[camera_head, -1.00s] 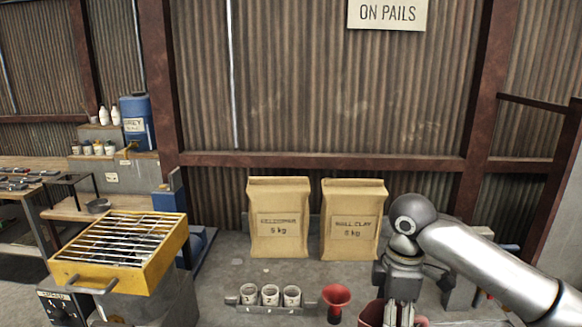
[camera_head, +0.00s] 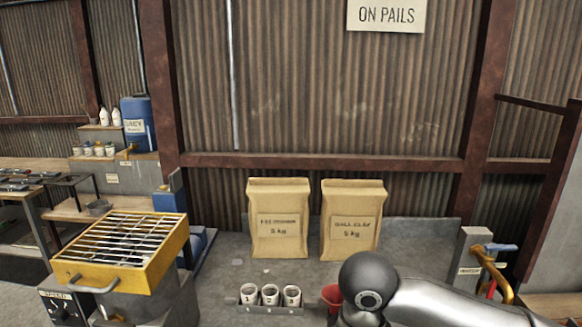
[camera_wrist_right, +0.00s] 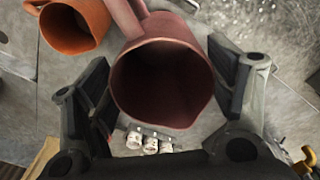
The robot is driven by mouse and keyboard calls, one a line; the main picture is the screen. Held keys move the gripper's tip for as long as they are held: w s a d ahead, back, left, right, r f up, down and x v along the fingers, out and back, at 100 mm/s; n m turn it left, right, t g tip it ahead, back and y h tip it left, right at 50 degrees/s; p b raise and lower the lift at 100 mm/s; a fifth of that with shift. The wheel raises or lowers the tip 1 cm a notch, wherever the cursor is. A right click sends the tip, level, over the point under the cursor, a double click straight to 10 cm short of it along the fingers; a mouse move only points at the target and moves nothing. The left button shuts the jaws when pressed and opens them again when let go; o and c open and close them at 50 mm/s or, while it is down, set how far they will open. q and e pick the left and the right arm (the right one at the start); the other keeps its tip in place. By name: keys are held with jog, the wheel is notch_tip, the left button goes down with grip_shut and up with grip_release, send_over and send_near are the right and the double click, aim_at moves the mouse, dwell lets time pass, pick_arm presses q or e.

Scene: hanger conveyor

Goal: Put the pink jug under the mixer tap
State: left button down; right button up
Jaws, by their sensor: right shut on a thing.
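The pink jug (camera_wrist_right: 166,84), a dull dark pink in this light, is in the right wrist view with its open mouth toward the camera. My right gripper (camera_wrist_right: 160,62) is shut on it, one finger on each side. In the head view the jug and this gripper are hidden behind my arm or below the frame. A brass tap (camera_head: 490,264) with a blue lever stands on a grey post at the right. A second small tap (camera_head: 131,148) is near the blue drum at the left. I cannot tell from the labels which is the mixer tap. My left gripper is not in view.
An orange jug (camera_wrist_right: 74,26) stands close by the pink one. Two paper sacks (camera_head: 278,220) stand at the back. A yellow grated box (camera_head: 125,250) is at the left.

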jog(key=s+a+m, duration=0.2)
jog(key=s+m, duration=0.2)
jog(key=s, duration=0.3)
jog(key=w+d+f+m, duration=0.2)
jog(key=w+d+m, duration=0.1)
jog(key=d, duration=0.8)
jog(key=shift+m, duration=0.3)
jog(key=f+b, duration=0.5)
jog(key=shift+d+f, duration=0.2)
jog(key=shift+f, duration=0.05)
jog(key=shift+s, duration=0.1)
